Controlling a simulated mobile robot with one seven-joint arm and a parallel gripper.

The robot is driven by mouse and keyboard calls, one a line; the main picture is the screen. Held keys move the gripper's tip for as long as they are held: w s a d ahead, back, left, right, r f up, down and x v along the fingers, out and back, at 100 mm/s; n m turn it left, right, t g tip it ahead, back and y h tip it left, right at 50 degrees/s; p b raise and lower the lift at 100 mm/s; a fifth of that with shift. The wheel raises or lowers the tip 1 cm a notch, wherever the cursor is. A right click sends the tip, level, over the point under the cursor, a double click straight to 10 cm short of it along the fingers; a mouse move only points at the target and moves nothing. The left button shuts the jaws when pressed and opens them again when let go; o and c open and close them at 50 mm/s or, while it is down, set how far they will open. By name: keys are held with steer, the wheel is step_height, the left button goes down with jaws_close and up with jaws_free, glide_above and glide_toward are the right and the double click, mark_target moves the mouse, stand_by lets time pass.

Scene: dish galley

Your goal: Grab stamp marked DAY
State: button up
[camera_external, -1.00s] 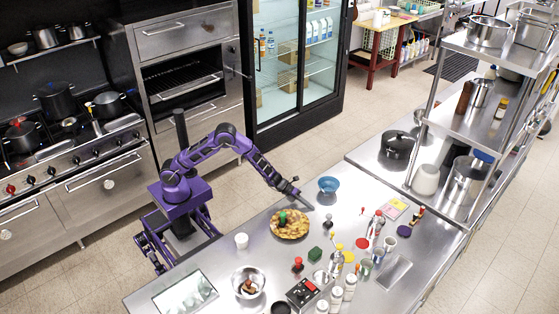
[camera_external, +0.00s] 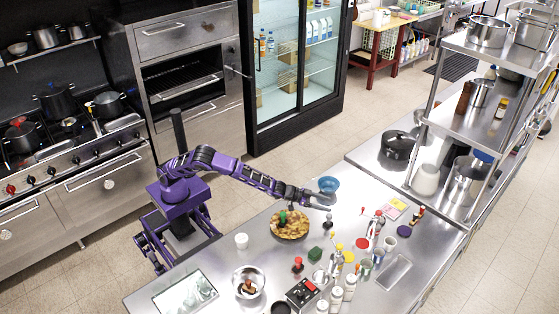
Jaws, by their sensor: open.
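No marking that reads DAY can be made out at this size, so I cannot tell which stamp is the DAY one. Several stamp-like items with knobbed handles stand on the steel counter: a dark-handled one (camera_external: 328,221), a red-handled one (camera_external: 298,265), and a green-topped one (camera_external: 283,216) at the pie. My gripper (camera_external: 330,199) is open above the counter, just in front of the blue bowl (camera_external: 328,184). It is above and close to the dark-handled stamp, with a gap between them. Nothing shows in its fingers.
The pie (camera_external: 290,230) lies left of my gripper. A white cup (camera_external: 241,240), metal bowl (camera_external: 248,288), green block (camera_external: 315,254) and black-and-red device (camera_external: 302,292) are nearer the front. Bottles and small dishes crowd the right. A steel shelf (camera_external: 480,107) rises at far right.

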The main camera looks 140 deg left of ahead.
mark_target(328, 215)
step_height(328, 215, down, 7)
steer(key=shift+r, duration=0.1)
steer(key=shift+x, duration=1.05)
steer(key=shift+w+a, duration=0.3)
steer(key=shift+a, duration=0.05)
steer(key=shift+c, duration=0.2)
jaws_close()
